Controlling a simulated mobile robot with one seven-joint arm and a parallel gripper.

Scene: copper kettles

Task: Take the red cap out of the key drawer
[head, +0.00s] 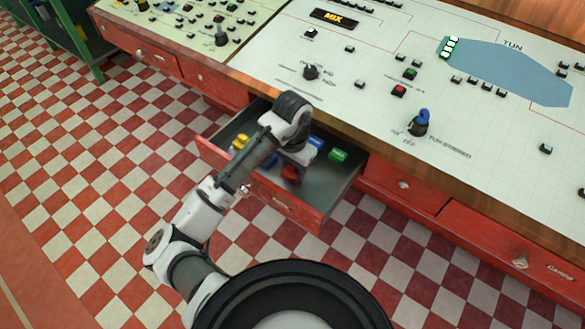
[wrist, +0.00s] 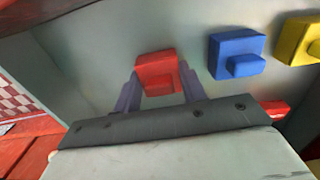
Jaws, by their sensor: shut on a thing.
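The key drawer (head: 327,201) is pulled out below the console, with a red front and a grey inside. The red cap (head: 290,173) is in the drawer, below the end of my arm. In the wrist view the red cap (wrist: 157,66) sits between the two fingers of my gripper (wrist: 160,88), one finger on each side. My gripper is shut on it. Whether the cap touches the drawer floor cannot be told. The fingertips are hard to make out in the head view.
A blue cap (wrist: 235,46) and a yellow cap (wrist: 298,40) lie right of the red one in the wrist view. A green cap (head: 338,155) is near the drawer's right side. The console edge (head: 340,127) overhangs the drawer's back.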

